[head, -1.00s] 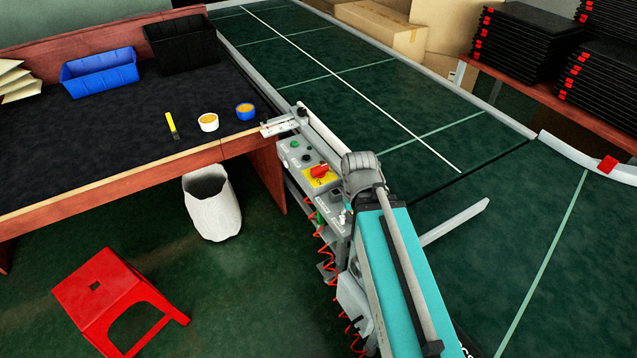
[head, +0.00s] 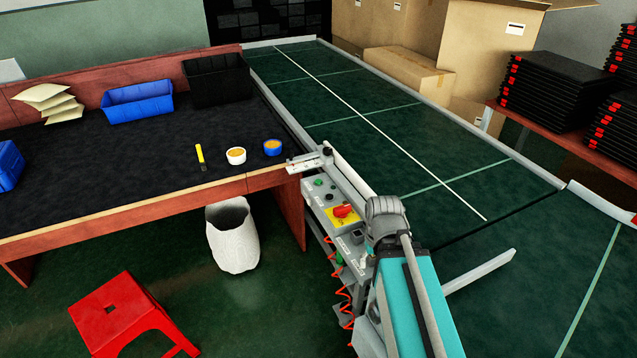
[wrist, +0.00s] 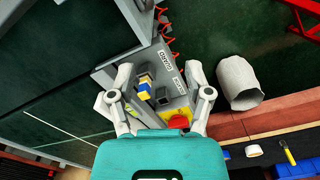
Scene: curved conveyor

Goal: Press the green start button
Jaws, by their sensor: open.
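The grey control box (head: 350,232) stands beside the conveyor. On its top in the head view are a small green button (head: 318,183) at the far end, a dark button (head: 329,197), and a red knob (head: 343,211) on a yellow plate. In the wrist view my gripper (wrist: 160,75) is open and empty above the box, its two fingers apart. The red knob (wrist: 178,121) shows near the right finger, close to my gripper's teal body. I cannot make out the green button there. In the head view my arm mostly hides the gripper.
The dark green conveyor (head: 400,150) runs along the box's right side. A workbench (head: 110,165) stands left, with two small cups and a yellow-handled tool. A white bin (head: 232,238) and red stool (head: 125,318) are on the floor. Red coiled cable hangs beside the box.

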